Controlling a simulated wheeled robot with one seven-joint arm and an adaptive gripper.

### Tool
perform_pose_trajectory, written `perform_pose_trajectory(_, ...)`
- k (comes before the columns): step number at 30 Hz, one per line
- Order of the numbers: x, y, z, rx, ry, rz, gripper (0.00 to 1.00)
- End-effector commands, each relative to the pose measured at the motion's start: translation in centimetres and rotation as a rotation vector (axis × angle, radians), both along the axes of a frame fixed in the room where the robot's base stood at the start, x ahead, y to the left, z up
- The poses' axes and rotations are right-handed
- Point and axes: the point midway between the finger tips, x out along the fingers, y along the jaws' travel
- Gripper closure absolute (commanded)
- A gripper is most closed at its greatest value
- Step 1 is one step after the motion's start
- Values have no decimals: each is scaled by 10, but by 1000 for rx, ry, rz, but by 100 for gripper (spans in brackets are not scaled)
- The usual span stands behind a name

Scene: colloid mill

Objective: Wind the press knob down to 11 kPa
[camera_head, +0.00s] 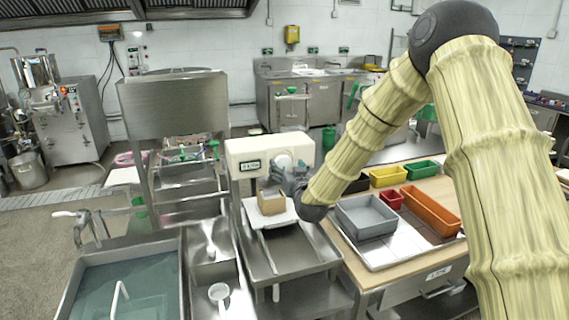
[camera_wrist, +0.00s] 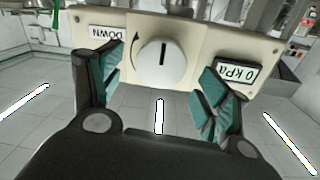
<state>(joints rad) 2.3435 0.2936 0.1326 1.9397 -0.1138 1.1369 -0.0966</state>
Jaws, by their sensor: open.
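The press is a cream box (camera_head: 240,148) with a small dark display (camera_head: 250,166) on its front. In the wrist view its panel appears upside down, with a round white knob (camera_wrist: 162,64) in the middle. The knob's dark pointer line stands about vertical in that view. A label reading DOWN (camera_wrist: 106,33) and a curved arrow sit beside the knob. The display (camera_wrist: 235,72) reads 0 kPa. My gripper (camera_wrist: 162,88) is open, its teal-padded fingers on either side of the knob and apart from it. In the head view my gripper (camera_head: 291,177) is in front of the press, partly hiding the knob.
A tan block (camera_head: 271,203) sits on a white plate below the press. A grey bin (camera_head: 367,217) and several coloured bins stand on the table at right. A water-filled sink (camera_head: 150,285) is at front left. A steel machine (camera_head: 60,115) stands far left.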

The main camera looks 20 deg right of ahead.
Motion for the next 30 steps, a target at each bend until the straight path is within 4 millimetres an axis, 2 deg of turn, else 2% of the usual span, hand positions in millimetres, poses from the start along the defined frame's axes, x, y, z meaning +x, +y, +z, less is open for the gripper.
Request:
perform_pose_trajectory(6, 20, 0, 0, 0, 1, 0, 24)
perform_pose_trajectory(17, 24, 0, -1, 0, 1, 0, 24)
perform_pose_trajectory(20, 24, 0, -1, 0, 1, 0, 39)
perform_pose_trajectory(25, 23, 0, -1, 0, 1, 0, 70)
perform_pose_trajectory(30, 23, 0, -1, 4, 1, 0, 70)
